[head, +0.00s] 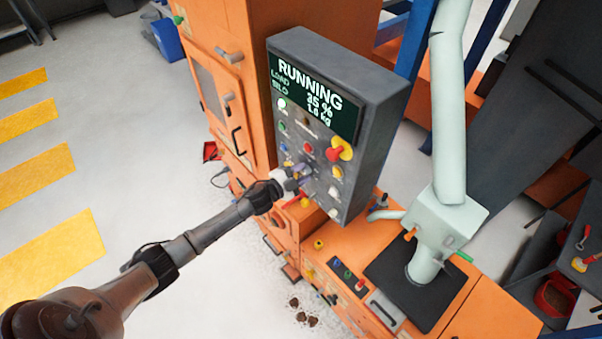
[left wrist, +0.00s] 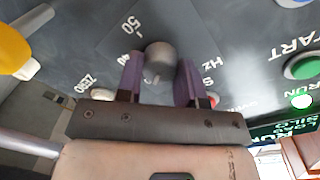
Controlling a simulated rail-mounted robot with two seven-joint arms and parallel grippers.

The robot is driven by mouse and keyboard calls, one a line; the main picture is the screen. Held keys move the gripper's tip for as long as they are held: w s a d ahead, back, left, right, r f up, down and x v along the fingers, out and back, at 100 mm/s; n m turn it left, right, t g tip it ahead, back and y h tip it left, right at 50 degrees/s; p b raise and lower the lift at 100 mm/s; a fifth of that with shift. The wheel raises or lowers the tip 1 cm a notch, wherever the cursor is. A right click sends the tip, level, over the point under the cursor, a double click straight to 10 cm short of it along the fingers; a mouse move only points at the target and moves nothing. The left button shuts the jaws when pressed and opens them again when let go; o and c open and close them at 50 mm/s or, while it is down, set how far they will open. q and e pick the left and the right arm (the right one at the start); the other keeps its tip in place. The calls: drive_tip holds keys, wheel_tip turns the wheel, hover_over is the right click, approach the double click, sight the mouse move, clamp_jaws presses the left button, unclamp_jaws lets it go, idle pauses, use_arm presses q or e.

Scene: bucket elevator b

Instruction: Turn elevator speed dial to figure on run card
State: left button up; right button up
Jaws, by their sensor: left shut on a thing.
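The grey control box (head: 385,95) faces me, with a lit screen (head: 318,92) reading RUNNING, LOAD 35 % and SILO about 1.8 kg. My left gripper (head: 300,171) is at the lower part of its panel. In the left wrist view, the purple fingers of the gripper (left wrist: 160,78) are shut on the grey round speed dial (left wrist: 158,56). The panel appears upside down there, with the marks 50, 40 and Hz around the dial. The dial's exact setting is hard to read. No readable run card shows. My right gripper is out of view.
A red stop knob on yellow (head: 338,150) sticks out right of the gripper. The green start button (left wrist: 303,67) and a white button labelled ZERO (left wrist: 102,94) are near the dial. A pale pipe (head: 447,120) stands right of the box. Open floor lies left.

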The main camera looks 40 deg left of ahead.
use_arm(q)
drive_tip(key=o, duration=0.9)
drive_tip(key=shift+s, duration=0.2)
drive_tip(key=b+v, duration=0.2)
drive_tip(key=v, duration=1.1)
drive_tip(key=shift+s+a, duration=0.1)
drive_tip(key=shift+s, duration=0.1)
